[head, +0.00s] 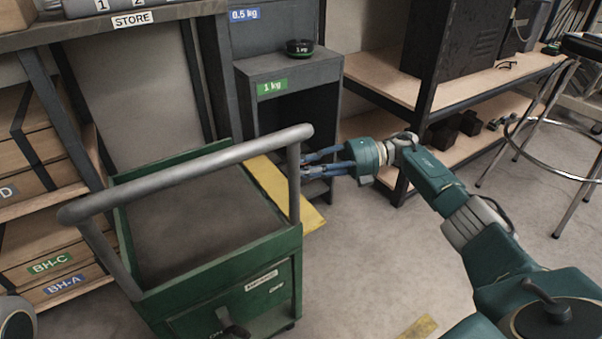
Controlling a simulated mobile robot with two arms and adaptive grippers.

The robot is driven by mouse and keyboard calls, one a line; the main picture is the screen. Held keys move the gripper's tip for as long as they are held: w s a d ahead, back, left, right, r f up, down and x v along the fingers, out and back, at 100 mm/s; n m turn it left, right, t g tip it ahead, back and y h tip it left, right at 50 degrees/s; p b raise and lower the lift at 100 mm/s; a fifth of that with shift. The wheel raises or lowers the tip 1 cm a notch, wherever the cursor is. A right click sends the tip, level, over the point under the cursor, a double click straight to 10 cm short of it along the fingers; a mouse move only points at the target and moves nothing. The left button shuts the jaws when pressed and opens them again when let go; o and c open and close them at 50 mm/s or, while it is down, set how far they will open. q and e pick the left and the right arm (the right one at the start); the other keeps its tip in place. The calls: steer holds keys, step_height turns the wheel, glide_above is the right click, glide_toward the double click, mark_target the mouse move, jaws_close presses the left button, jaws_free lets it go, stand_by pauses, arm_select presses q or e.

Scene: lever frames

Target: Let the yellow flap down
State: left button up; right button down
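A flat yellow strip (312,216) shows behind the green cart, near the foot of the grey stand. I cannot tell whether it is a flap or a floor marking, and the cart and its handle hide part of it. My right gripper (307,167) reaches in from the right, just right of the cart handle's upright. Its blue fingers are apart with nothing visible between them. I cannot tell if a fingertip touches the upright. My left gripper is not in view.
The green cart (155,297) with a grey handle (190,171) stands in front, with a dark lever (236,331) on its front. A grey stand (290,68) holds a black weight (299,47). Shelves stand left and right, a stool (562,130) at right. Floor is clear right of the cart.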

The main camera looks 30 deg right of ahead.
steer(key=shift+s+d+f, duration=0.1)
steer(key=shift+s+f, duration=0.05)
steer(key=shift+f, duration=0.65)
steer(key=c, duration=1.5)
jaws_free()
steer(key=shift+r, duration=0.1)
steer(key=shift+d, duration=0.1)
steer(key=v, duration=0.7)
steer(key=shift+d+r, duration=0.15)
